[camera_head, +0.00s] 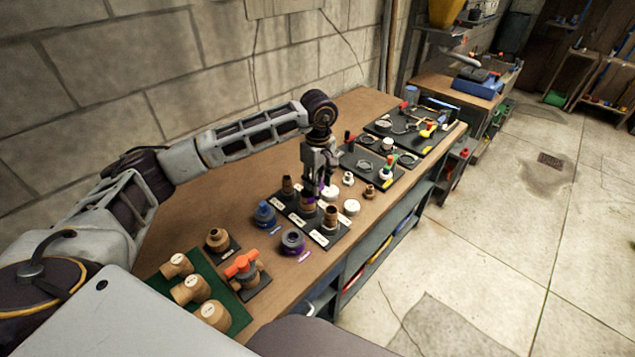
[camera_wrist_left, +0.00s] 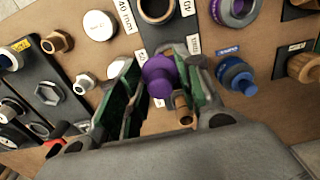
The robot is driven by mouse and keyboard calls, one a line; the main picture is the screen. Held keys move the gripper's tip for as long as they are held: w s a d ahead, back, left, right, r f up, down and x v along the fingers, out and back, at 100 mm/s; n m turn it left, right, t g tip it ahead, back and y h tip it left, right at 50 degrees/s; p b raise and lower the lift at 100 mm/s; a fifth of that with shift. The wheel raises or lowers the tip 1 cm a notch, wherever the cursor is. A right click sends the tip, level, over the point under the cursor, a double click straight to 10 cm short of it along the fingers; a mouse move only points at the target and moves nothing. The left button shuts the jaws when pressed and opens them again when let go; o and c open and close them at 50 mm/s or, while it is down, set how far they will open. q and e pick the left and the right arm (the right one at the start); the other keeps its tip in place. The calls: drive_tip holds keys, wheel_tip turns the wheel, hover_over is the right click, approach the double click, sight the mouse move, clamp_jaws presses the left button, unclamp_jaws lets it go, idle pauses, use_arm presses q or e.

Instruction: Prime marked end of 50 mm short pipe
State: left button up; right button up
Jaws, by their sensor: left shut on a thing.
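My left gripper (camera_head: 318,183) hangs over the black pipe board (camera_head: 318,238) with its fingers pointing down. In the left wrist view its green-padded fingers (camera_wrist_left: 158,90) are shut on a purple primer cap (camera_wrist_left: 160,74). The cap's lower side is hidden. Brown short pipes stand upright on the board, including a front one (camera_head: 331,214) and one at the back left (camera_head: 287,185). One just below the gripper (camera_head: 307,201) is partly hidden. The open primer can (camera_head: 292,241), grey with purple, stands left of the board.
A blue can (camera_head: 264,213) stands left of the board. An orange-handled valve (camera_head: 243,266) and a green mat (camera_head: 229,308) with brown fittings are nearer. White caps (camera_head: 351,207) lie right of the board. Black tool mats (camera_head: 368,168) lie farther along the bench.

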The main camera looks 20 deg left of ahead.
use_arm(q)
drive_tip(key=shift+w+a+b, duration=0.15)
drive_tip(key=shift+w+b, duration=0.2)
drive_tip(key=shift+w, duration=0.25)
idle(0.3)
drive_tip(key=shift+w+a, duration=0.3)
drive_tip(key=shift+w, duration=0.05)
idle(0.6)
drive_tip(key=shift+w+a+b, duration=0.4)
drive_tip(key=shift+a+b, duration=0.2)
drive_tip(key=shift+a, duration=0.15)
idle(0.9)
drive_tip(key=shift+a, duration=0.4)
drive_tip(key=shift+a+b, duration=0.3)
drive_tip(key=shift+a, duration=0.2)
idle(0.4)
drive_tip(key=shift+s+a, duration=0.35)
drive_tip(key=shift+a, duration=0.2)
idle(0.8)
drive_tip(key=shift+s+a+b, duration=0.45)
drive_tip(key=shift+s+a, duration=0.1)
drive_tip(key=shift+s, duration=0.3)
idle(1.0)
